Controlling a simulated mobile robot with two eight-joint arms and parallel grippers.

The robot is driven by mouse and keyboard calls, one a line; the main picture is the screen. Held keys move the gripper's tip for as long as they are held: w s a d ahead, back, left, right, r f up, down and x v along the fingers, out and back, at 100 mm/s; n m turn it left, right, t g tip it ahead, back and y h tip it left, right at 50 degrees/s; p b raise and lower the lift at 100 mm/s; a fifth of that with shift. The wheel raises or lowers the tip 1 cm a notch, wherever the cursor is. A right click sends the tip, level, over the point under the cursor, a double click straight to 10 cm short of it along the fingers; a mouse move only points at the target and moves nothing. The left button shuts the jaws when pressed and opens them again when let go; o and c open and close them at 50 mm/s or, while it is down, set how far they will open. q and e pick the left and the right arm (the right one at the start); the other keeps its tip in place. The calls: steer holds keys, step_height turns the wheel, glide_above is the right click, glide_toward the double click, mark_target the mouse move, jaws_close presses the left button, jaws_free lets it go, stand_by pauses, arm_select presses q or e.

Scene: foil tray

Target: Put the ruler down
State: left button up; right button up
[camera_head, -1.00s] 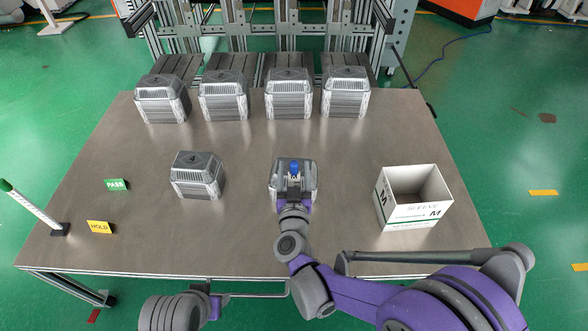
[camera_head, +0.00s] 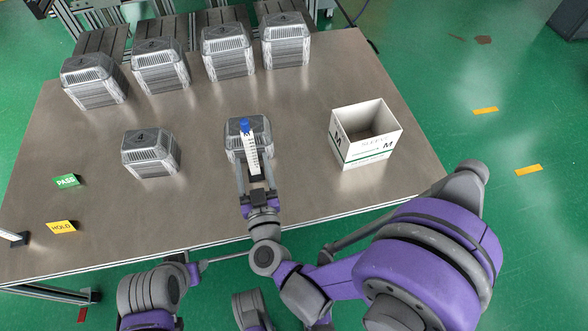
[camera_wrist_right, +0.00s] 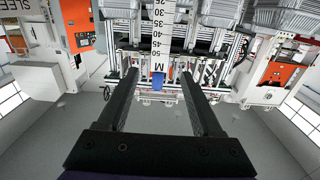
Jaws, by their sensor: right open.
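The ruler (camera_head: 252,150) is white with dark markings and a blue end, which points up in the head view. It stands in front of the near middle foil tray stack (camera_head: 263,129). In the right wrist view the ruler (camera_wrist_right: 162,22) shows its numbers and its blue end. My right gripper (camera_head: 254,165) is open, with one finger on each side of the ruler and visible gaps between in the wrist view (camera_wrist_right: 160,78). The ruler's lower end is hidden by the gripper. My left gripper (camera_head: 222,260) is low and edge-on near the table's front edge; its jaws are unclear.
Another near tray stack (camera_head: 150,153) stands left, and several more stand in the back row. An open white box (camera_head: 347,150) is at right. Green PASS (camera_head: 66,181) and yellow HOLD (camera_head: 61,227) signs are at left. The table (camera_head: 210,205) is bare at the front.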

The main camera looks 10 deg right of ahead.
steer(key=s+d+f+g, duration=0.3)
steer(key=s+d+g, duration=0.3)
steer(key=s+d, duration=0.3)
steer(key=s+d+f+g, duration=0.3)
steer(key=s+d+g, duration=0.4)
steer(key=s+d, duration=0.1)
steer(key=shift+s+d+f+g, duration=0.2)
steer(key=shift+s+d+g, duration=0.15)
steer(key=shift+s, duration=0.4)
arm_select(q)
step_height(320, 180, up, 24)
steer(key=w+t+p, duration=0.1)
steer(key=p, duration=2)
steer(key=shift+r, duration=0.15)
arm_select(e)
step_height(320, 180, up, 24)
steer(key=w+t, duration=0.1)
steer(key=shift+r, duration=0.15)
